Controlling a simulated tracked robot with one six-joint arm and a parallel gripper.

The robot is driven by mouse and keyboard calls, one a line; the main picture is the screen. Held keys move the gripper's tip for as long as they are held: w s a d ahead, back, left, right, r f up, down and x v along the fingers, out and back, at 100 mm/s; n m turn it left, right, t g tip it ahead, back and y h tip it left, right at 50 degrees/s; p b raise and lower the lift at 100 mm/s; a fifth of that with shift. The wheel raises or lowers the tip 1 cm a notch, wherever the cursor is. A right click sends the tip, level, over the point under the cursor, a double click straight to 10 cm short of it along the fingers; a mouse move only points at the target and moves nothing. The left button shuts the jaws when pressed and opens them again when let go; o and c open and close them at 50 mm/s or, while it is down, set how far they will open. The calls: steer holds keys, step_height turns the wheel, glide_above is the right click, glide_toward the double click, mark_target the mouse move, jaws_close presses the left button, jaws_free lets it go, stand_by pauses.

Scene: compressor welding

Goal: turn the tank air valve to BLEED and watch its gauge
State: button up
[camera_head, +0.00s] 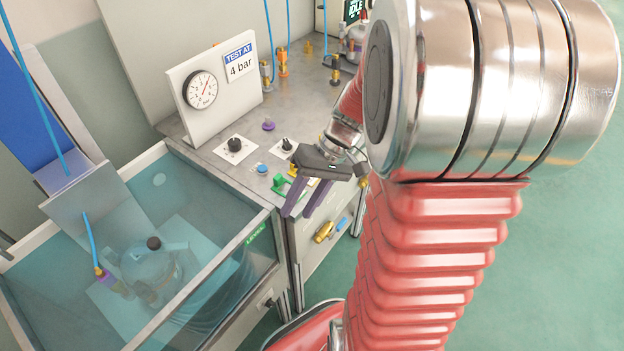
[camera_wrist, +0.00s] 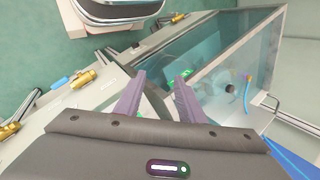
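A round white gauge (camera_head: 201,90) is set in a pale slanted panel at the back left of the bench; its needle points up and to the right, and the figures are too small to read. Two black knobs on white plates stand on the bench in front of it, a left knob (camera_head: 235,145) and a right knob (camera_head: 287,145). Their markings are unreadable, so I cannot tell which is the tank air valve. My gripper (camera_head: 300,212) is open and empty, its purple fingers pointing down at the bench's front edge, right of and nearer than both knobs. The fingers (camera_wrist: 159,83) are apart in the wrist view.
A glass-walled water tank (camera_head: 262,222) with a round vessel (camera_head: 152,268) inside stands left of the bench. A "TEST AT 4 bar" sign (camera_head: 239,64), a blue button (camera_head: 262,168), a purple fitting (camera_head: 268,125) and brass fittings (camera_head: 282,62) are on the bench. Green floor lies right.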

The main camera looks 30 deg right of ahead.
steer(key=d+f+m+t+y, duration=0.2)
steer(key=d+f+y, duration=0.2)
steer(key=d+f, duration=0.3)
steer(key=m+t+h, duration=0.4)
steer(key=m+t, duration=0.5)
steer(key=t, duration=0.6)
glide_toward(344, 225)
steer(key=v, duration=0.2)
steer(key=shift+s+d+r, duration=0.2)
steer(key=shift+s, duration=0.15)
steer(key=shift+f+x, duration=0.1)
steer(key=shift+x, duration=3.35)
steer(key=shift+f+x, duration=0.15)
steer(key=shift+x, duration=3.35)
steer(key=shift+a, duration=0.1)
jaws_close()
